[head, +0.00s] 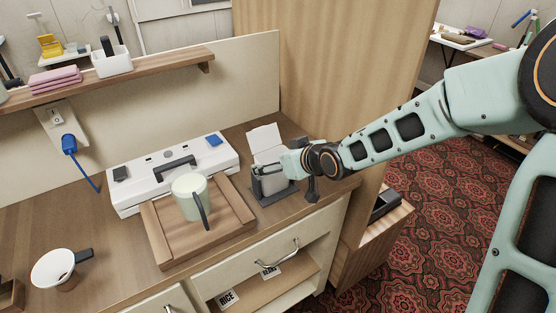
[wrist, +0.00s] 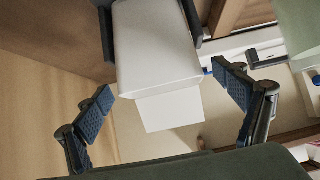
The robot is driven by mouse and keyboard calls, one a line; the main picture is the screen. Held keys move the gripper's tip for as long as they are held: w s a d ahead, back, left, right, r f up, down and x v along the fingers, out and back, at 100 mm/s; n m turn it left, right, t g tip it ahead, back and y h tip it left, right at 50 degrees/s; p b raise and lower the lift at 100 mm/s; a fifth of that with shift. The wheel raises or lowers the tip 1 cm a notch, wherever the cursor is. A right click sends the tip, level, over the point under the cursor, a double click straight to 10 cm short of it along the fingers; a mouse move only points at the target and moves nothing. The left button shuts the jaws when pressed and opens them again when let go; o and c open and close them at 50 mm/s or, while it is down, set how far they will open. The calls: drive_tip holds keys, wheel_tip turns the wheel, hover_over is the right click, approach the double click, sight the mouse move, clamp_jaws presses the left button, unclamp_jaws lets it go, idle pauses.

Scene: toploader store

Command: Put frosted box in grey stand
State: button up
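The frosted box (head: 269,182) is a pale, whitish-grey upright container at the right of the counter. It appears seated in the dark grey stand (head: 266,199), whose uprights (wrist: 106,32) flank it in the wrist view. A white flap or sheet (head: 265,143) rises behind the box in the head view. The box (wrist: 155,45) shows large and white in the wrist view, with a square white flap (wrist: 170,110). My gripper (wrist: 165,82) is open, its two blue-padded fingers wide apart, with visible gaps to the box. In the head view my gripper (head: 297,168) is beside the box and partly covers it.
A wooden tray (head: 158,236) with a pale green mug (head: 189,197) stands left of the stand. A long white machine (head: 134,192) lies behind it. A wooden panel (head: 325,70) rises behind my arm.

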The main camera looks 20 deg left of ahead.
drive_tip(key=shift+r, duration=0.1)
drive_tip(key=p+v, duration=0.6)
drive_tip(key=v, duration=0.6)
idle(0.6)
